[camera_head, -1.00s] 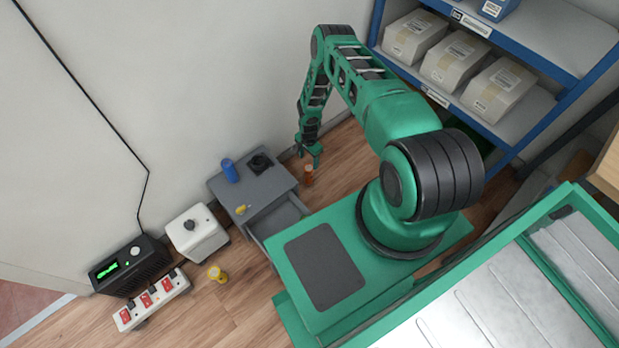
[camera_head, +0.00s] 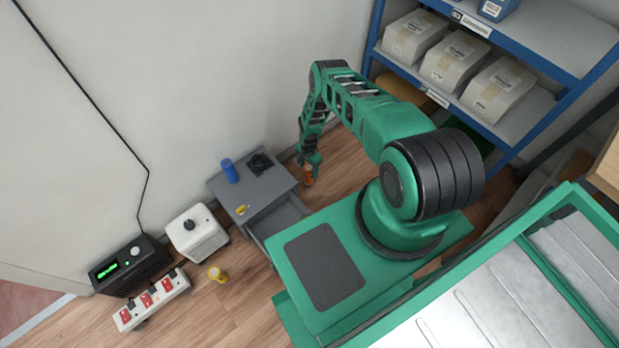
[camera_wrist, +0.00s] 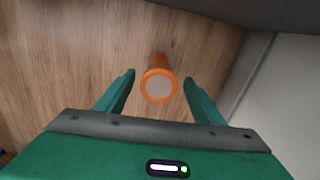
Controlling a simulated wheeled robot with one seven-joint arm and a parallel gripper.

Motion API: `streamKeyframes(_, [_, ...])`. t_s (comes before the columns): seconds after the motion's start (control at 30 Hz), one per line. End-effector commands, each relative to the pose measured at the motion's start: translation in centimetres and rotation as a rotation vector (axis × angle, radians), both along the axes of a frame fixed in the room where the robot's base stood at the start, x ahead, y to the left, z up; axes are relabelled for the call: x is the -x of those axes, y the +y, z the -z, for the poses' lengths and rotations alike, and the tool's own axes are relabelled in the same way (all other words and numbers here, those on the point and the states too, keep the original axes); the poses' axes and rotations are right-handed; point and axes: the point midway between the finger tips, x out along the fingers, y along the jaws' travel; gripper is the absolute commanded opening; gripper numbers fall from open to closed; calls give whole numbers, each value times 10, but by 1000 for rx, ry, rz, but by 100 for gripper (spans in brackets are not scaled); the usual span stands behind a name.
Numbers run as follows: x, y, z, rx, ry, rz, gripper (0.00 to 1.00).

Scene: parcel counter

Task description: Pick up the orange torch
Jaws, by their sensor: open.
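The orange torch (camera_wrist: 159,80) shows in the wrist view with its round pale end facing the camera. It appears to stand on the wooden floor. My gripper (camera_wrist: 158,84) is open, with one green finger on each side of the torch in that view. I cannot tell whether the fingers reach down around it or are still short of it. In the head view the torch (camera_head: 308,174) is a small orange shape right below my gripper (camera_head: 309,165), partly hidden by it.
A grey cabinet (camera_head: 227,193) with an open drawer (camera_head: 277,218) stands close left of my gripper, with a blue can (camera_head: 230,170) on top. A white box (camera_head: 197,235), power strip (camera_head: 152,300) and yellow item (camera_head: 217,274) are further left. Blue shelving (camera_head: 545,75) stands right.

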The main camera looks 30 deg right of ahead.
Motion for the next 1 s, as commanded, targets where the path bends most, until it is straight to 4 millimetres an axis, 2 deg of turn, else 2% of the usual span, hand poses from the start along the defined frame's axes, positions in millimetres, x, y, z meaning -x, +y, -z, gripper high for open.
streamKeyframes(0.13, [0,0,0,0,0,0,62])
streamKeyframes(0.4, [0,0,0,0,0,0,0])
streamKeyframes(0.77, [0,0,-3,0,0,0,0])
streamKeyframes(1.0, [-1,0,-26,-1,-2,0,0])
